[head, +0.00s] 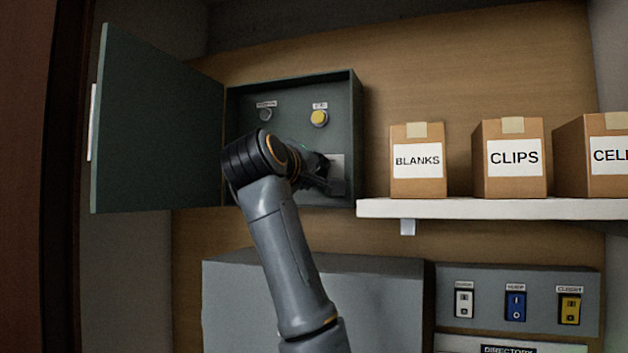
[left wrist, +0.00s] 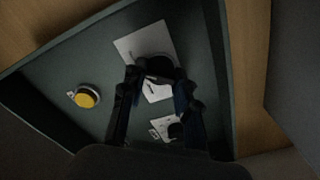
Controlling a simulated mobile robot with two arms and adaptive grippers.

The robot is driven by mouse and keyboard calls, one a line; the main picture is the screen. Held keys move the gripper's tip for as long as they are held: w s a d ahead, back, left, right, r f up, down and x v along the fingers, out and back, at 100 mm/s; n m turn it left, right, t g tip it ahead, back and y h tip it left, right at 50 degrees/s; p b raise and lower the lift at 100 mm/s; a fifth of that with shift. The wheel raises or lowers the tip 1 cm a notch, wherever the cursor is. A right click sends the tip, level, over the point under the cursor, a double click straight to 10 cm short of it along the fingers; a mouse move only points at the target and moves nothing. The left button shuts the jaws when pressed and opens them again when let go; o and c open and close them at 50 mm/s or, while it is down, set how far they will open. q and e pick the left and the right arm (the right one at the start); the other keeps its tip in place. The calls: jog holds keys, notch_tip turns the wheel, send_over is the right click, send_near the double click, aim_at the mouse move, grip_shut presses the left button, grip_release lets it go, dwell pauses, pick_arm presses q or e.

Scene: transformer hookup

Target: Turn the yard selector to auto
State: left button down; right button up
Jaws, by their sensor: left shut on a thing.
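The grey-green control box (head: 357,140) hangs on the back wall with its door (head: 155,125) swung open to the left. My left gripper (head: 326,176) reaches into its lower right part, in front of a pale plate (head: 337,162). In the left wrist view its fingers (left wrist: 158,80) are shut on a dark round selector knob (left wrist: 162,65) on the pale plate (left wrist: 140,40). The knob's pointer and the markings are too dark to read. The right gripper is not in view.
Inside the box are a yellow button (head: 319,118) and a small grey button (head: 265,114). A white shelf (head: 480,209) right of the box bears several cartons, including BLANKS (head: 417,178) and CLIPS (head: 513,178). A switch panel (head: 450,285) is below.

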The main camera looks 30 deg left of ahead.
pick_arm(q)
jog(key=shift+w+f+m, duration=0.1)
jog(key=shift+f+m, duration=0.1)
jog(key=shift+m, duration=0.4)
jog(key=c, duration=1)
grip_release()
jog(key=shift+r, duration=0.1)
jog(key=shift+s, duration=0.2)
jog(key=shift+v, duration=5.85)
